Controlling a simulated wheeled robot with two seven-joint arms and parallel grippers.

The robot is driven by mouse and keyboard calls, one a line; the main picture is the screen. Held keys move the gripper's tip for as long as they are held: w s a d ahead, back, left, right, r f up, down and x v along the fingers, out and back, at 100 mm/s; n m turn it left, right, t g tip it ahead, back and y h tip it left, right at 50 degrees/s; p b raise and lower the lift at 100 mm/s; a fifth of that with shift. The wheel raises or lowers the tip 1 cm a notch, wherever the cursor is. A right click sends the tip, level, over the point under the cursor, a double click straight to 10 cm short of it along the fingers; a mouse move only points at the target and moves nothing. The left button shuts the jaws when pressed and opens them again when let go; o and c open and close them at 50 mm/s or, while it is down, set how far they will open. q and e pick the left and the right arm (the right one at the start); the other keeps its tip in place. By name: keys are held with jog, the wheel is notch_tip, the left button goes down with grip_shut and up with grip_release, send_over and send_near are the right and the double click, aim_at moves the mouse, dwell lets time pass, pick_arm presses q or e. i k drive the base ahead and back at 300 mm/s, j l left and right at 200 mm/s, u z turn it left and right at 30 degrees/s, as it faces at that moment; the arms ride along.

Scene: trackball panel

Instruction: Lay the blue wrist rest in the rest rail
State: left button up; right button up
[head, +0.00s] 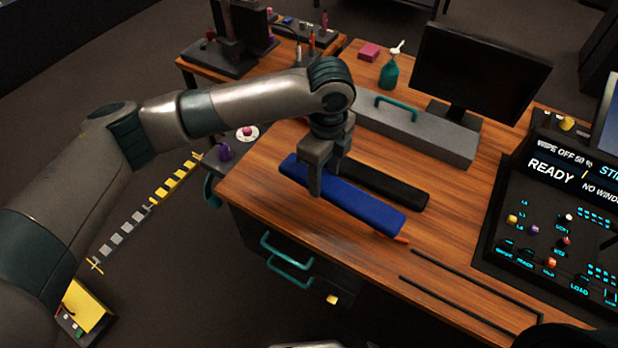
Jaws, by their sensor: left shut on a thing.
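The blue wrist rest (365,208) is a long padded bar near the front edge of the desk, slanting from upper left to lower right. My left gripper (316,182) points down and is shut on it, left of its middle. I cannot tell how far it is above the desk top. Thin dark strips (477,277) on the desk to the right outline a long narrow space, which looks like the rest rail. It is empty, and its lower right end is partly hidden by a dark shape. My right gripper is not in view.
A black bar (385,186) lies just behind the blue rest. A grey case with a green handle (415,126), a monitor (480,72) and a green pump bottle (390,72) stand farther back. The control panel (550,215) is at right. Desk between blue rest and panel is mostly clear.

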aim_at(470, 296)
jog(key=k+l+z, duration=0.1)
jog(key=l, duration=0.25)
jog(key=k+l+z, duration=0.1)
jog(key=k+l, duration=0.15)
jog(key=l, duration=0.15)
jog(key=k+l+z, duration=0.1)
jog(key=l, duration=0.25)
jog(key=k+l+z, duration=0.15)
jog(key=l, duration=0.3)
jog(key=k+l+z, duration=0.1)
jog(key=k+l, duration=0.15)
jog(key=l, duration=0.15)
